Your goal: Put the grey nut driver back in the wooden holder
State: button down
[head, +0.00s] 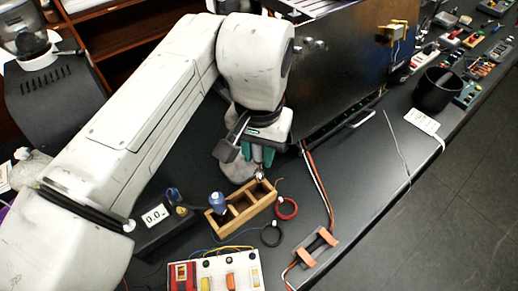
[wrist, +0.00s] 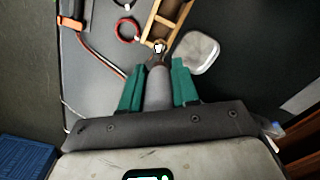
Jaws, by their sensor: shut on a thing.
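The wooden holder (head: 236,222) is an open box with compartments on the dark bench, and a blue-handled tool (head: 217,201) stands at its left end. My gripper (head: 258,156) is at the holder's far right end. In the wrist view, my gripper's green fingers (wrist: 158,85) are shut on the grey nut driver (wrist: 158,90), on its thick handle. Its metal tip points away from the gripper, toward the end of the wooden holder (wrist: 152,22). I cannot tell whether the tip is over the holder's end or just short of it. Most of the driver is hidden in the head view.
A grey rounded dish (wrist: 199,52) lies right beside the holder's end. A red ring (head: 287,208) and a black ring (head: 271,235) lie right of the holder. A small meter (head: 156,216) and a component board (head: 215,272) are near. A large dark machine (head: 335,65) stands behind.

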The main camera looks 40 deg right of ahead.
aim_at(259, 174)
jog(key=shift+f+b, duration=1.25)
jog(key=shift+f, duration=0.25)
jog(key=shift+f+b, duration=0.35)
jog(key=shift+f, duration=0.5)
jog(key=shift+r+p, duration=0.1)
jog(key=shift+p, duration=0.35)
jog(key=shift+f, duration=0.25)
jog(key=shift+f+b, duration=1.5)
jog(key=shift+f, duration=0.8)
